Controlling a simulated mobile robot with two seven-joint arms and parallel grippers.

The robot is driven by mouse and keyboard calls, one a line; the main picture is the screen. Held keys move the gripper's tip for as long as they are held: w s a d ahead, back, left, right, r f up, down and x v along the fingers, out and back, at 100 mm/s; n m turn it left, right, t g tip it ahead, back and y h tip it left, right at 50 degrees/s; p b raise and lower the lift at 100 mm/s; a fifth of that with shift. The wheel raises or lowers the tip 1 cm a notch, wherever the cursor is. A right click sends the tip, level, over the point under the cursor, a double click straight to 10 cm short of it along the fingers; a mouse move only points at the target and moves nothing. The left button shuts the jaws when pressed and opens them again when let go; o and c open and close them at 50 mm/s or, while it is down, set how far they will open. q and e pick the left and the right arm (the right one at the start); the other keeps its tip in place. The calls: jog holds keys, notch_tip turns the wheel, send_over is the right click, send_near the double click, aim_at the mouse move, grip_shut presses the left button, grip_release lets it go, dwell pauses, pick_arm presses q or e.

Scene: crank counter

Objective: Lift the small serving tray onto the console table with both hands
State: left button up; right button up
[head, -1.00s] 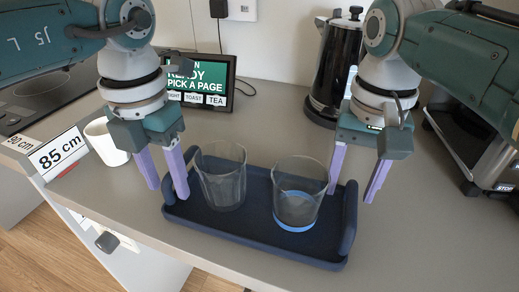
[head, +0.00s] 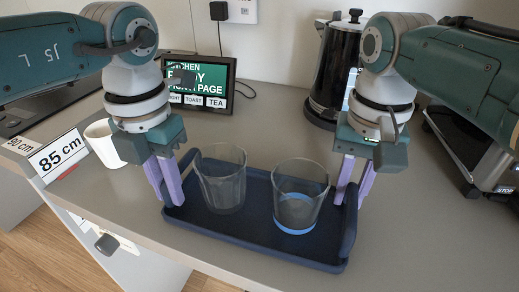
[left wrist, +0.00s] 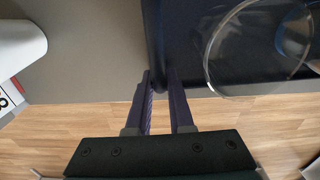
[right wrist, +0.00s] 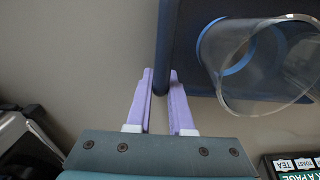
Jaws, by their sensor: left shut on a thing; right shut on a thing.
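The small serving tray (head: 250,244) is dark blue with raised ends and rests on the grey counter. It carries two clear glasses, a left glass (head: 222,180) and a right glass (head: 300,190) with a blue band near its base. My left gripper (head: 172,204) is shut on the tray's left end; the left wrist view shows its fingers (left wrist: 160,85) on both sides of that wall. My right gripper (head: 350,200) is shut on the tray's right end; the right wrist view shows its fingers (right wrist: 160,85) astride that wall. The console table cannot be made out.
A white mug (head: 104,143) stands left of the tray, near an "85 cm" sign (head: 58,156). A screen (head: 200,84) and a black and steel kettle (head: 332,70) stand behind. A steel appliance (head: 485,160) is at right. The counter's front edge is close to the tray.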

pick_arm(q)
grip_shut()
pick_arm(e)
grip_shut()
pick_arm(q)
jog(key=shift+r, duration=0.2)
pick_arm(e)
jog(key=shift+r, duration=0.2)
dwell(0.4)
